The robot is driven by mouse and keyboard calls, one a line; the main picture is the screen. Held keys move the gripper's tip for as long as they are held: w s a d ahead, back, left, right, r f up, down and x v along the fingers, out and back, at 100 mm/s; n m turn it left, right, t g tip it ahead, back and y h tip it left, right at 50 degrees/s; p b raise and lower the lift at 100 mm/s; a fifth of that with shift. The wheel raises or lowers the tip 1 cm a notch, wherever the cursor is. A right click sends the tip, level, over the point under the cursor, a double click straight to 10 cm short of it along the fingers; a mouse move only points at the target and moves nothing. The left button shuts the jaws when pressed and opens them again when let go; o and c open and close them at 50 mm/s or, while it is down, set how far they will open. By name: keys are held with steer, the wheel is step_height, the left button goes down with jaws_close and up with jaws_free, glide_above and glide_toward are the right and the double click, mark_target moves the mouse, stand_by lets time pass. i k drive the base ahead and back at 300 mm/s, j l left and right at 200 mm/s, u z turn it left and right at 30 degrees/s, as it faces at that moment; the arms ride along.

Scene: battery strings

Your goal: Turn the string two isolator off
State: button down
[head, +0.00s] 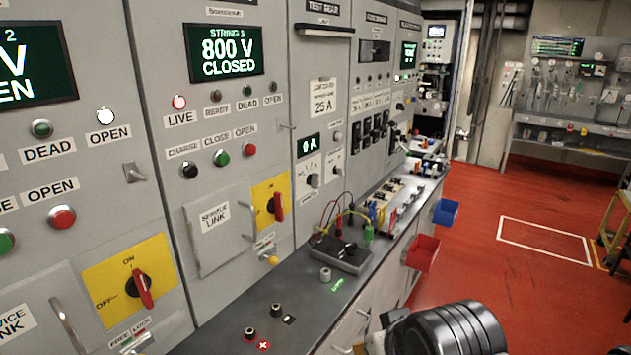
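The left panel has a yellow isolator plate (105,270) marked ON at top and OFF at left. Its red isolator handle (144,292) stands nearly upright, in line with ON. My gripper is not in view; a dark arm link of mine shows at bottom.
A grey worktop (215,325) runs along the cabinets with a black test box (340,254), leads and small knobs. A blue bin (446,212) and a red bin (422,252) hang off its front. Red floor (490,290) to the right is largely clear.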

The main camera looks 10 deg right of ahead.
mark_target(139, 285)
steer(key=k+j+z, duration=0.1)
steer(key=k, duration=0.9)
